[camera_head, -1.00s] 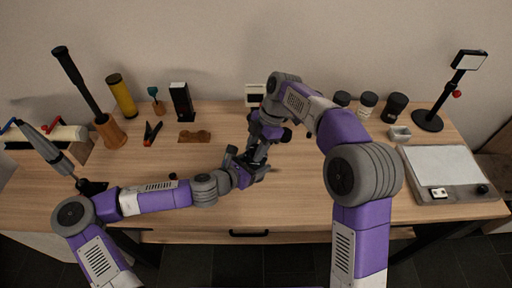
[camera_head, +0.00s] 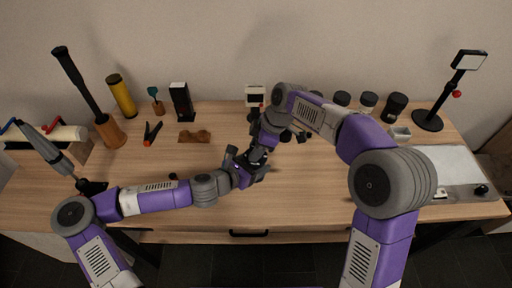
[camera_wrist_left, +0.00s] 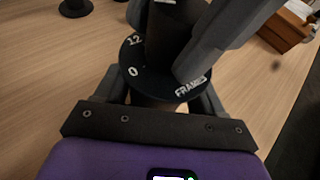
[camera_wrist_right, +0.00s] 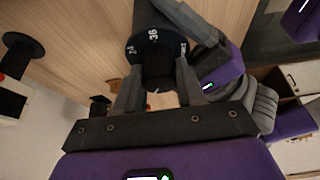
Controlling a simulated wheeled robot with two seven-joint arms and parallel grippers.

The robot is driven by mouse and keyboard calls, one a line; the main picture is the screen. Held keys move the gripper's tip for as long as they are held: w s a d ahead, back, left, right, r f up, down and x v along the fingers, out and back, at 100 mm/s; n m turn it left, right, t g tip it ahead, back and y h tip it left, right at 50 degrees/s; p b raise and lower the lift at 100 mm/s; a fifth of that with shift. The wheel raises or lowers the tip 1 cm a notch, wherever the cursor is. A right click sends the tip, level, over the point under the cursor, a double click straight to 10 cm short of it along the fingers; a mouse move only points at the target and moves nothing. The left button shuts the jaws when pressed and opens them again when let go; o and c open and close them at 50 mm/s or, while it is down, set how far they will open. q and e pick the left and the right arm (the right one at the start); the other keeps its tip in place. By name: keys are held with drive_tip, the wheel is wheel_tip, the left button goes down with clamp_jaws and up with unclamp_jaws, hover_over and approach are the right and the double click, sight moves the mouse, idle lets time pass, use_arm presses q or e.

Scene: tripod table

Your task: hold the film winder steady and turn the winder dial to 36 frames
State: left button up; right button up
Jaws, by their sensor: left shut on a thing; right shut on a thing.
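The film winder is mostly hidden by my grippers in the head view. In the left wrist view its dark dial disc (camera_wrist_left: 140,82) shows "0", "12" and "FRAMES", with a dark cylinder (camera_wrist_left: 168,35) rising above it. My left gripper (camera_head: 255,160) is shut on the winder body below the disc. In the right wrist view the disc (camera_wrist_right: 140,45) shows "36", with another number at each side. My right gripper (camera_head: 262,142) is shut on the dark winder dial knob (camera_wrist_right: 158,76), from above. No pointer mark is clear enough to read the setting.
A small white-framed box (camera_head: 255,96) stands behind the grippers. A brown block (camera_head: 194,136) and orange clamp (camera_head: 152,133) lie left; dark-lidded jars (camera_head: 368,102) stand right. A light panel (camera_head: 445,165) lies far right. The table's front middle is clear.

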drive_tip(key=m+t, duration=0.1)
drive_tip(key=m, duration=0.3)
drive_tip(key=shift+m+t, duration=0.3)
drive_tip(key=shift+t, duration=0.1)
drive_tip(key=m+t+h, duration=0.1)
drive_tip(key=m, duration=0.2)
drive_tip(key=shift+s+m, duration=0.1)
drive_tip(key=shift+m, duration=0.2)
drive_tip(key=m+t+h, duration=0.1)
drive_tip(key=m, duration=0.3)
drive_tip(key=shift+h, duration=0.3)
drive_tip(key=shift+f+m+h, duration=0.1)
drive_tip(key=shift+m+h, duration=0.4)
drive_tip(key=shift+m, duration=1)
drive_tip(key=o, duration=1)
drive_tip(key=shift+o, duration=0.2)
